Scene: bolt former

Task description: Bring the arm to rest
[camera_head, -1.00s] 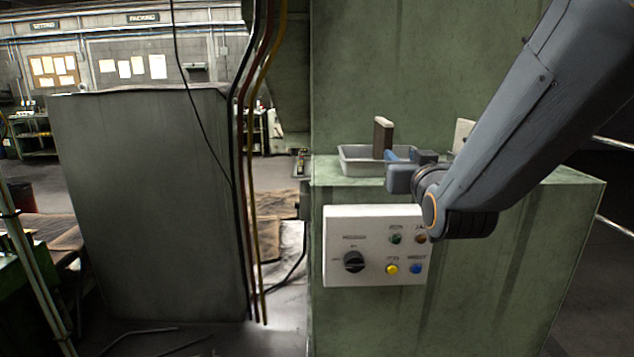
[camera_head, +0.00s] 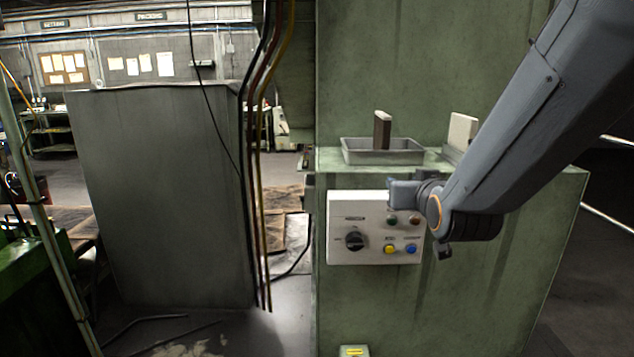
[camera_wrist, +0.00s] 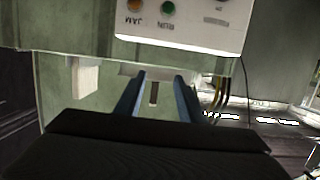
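My gripper (camera_wrist: 161,75) shows its two blue fingers apart in the wrist view, with nothing held between them. In the head view my gripper (camera_head: 405,193) is in front of the upper right part of the white control panel (camera_head: 345,250), covering its top right corner. My arm comes down to it from the upper right, bent at the wrist. The panel (camera_wrist: 190,35) appears upside down in the wrist view. A brown block stands in the grey tray (camera_head: 385,157), behind and above my gripper. The block (camera_wrist: 154,92) appears beyond and between the fingers.
The tray is on the ledge of the green machine (camera_head: 480,270). A pale block (camera_head: 462,130) stands right of the tray. Hanging cables (camera_head: 262,200) and a tall grey cabinet (camera_head: 165,200) are at left. A yellow-marked box (camera_head: 354,351) is low in front.

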